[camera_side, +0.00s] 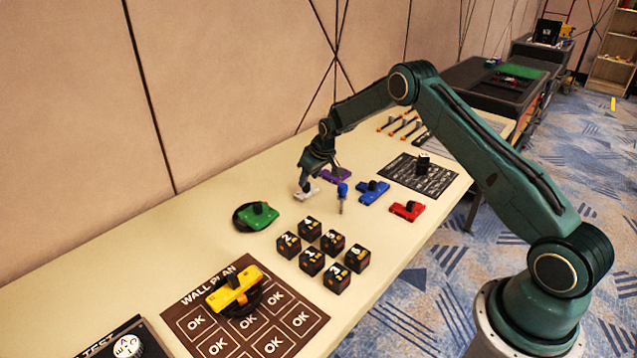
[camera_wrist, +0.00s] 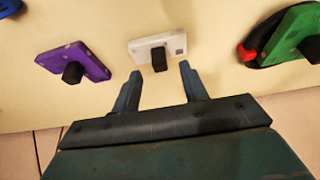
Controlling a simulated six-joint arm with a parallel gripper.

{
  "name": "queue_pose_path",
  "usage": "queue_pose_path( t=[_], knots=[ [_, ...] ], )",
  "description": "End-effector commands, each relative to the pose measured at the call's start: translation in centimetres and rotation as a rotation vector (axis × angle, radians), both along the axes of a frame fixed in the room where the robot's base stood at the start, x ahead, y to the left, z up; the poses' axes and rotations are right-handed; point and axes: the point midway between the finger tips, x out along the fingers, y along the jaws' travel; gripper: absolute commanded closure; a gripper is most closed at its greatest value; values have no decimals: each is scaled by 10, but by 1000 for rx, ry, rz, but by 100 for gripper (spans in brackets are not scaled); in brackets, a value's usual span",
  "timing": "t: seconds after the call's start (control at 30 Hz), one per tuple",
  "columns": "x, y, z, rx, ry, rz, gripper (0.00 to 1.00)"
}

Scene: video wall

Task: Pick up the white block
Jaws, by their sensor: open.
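The white block (camera_wrist: 175,44) lies on the table in the wrist view, a flat plate with a dark knob standing on it. In the side view the white block (camera_side: 308,194) is partly hidden beneath my gripper (camera_side: 307,186). In the wrist view my gripper (camera_wrist: 159,76) is open, its two fingers apart with the dark knob showing between and just beyond the tips. Nothing is held. Whether the fingers touch the block I cannot tell.
A purple block (camera_wrist: 74,62) and a green block (camera_wrist: 297,32) flank the white one. A blue block (camera_side: 372,192), a screwdriver (camera_side: 342,194), a red block (camera_side: 407,210) and several numbered black cubes (camera_side: 333,243) stand nearby. A yellow block (camera_side: 234,290) sits on the brown mat (camera_side: 195,317).

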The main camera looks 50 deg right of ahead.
Motion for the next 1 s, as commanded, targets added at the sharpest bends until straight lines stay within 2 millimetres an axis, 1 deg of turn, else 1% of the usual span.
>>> queue_pose_path(
  t=[0.1,0.3,0.87,1.0],
  knots=[
    [5,1,-13,1,2,0,56],
    [10,1,-25,0,0,-1,56],
    [11,0,-26,0,0,-1,56],
    [11,0,-26,0,0,-1,84]
  ],
)
